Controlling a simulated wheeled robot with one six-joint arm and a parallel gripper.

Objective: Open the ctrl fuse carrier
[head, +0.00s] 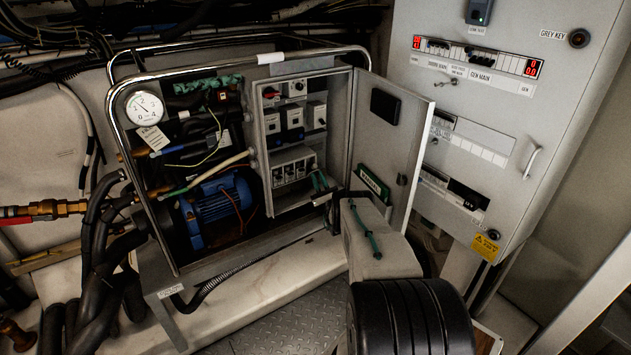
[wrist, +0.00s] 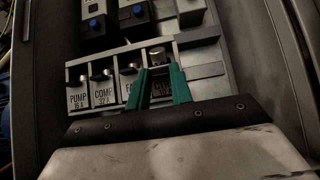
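The ctrl fuse carrier (wrist: 161,84) is the rightmost of a row of labelled fuse carriers in the wrist view. Its label is partly covered by my fingers, and a rounded grey part shows at its top. My gripper (wrist: 160,71) has two green fingers, apart, in front of the lower part of this carrier, one on each side of its label. Nothing is visibly held between them; I cannot tell whether they touch the carrier. In the head view my gripper (head: 320,182) reaches the right end of the fuse row (head: 291,170) inside the open cabinet.
The fan carrier (wrist: 131,83), comp carrier (wrist: 103,88) and pump carrier (wrist: 77,91) stand to the left. Switches with blue buttons (wrist: 94,24) sit above. The cabinet door (head: 394,130) stands open on the right. A blue motor (head: 217,205) and metal tube frame (head: 121,110) are left.

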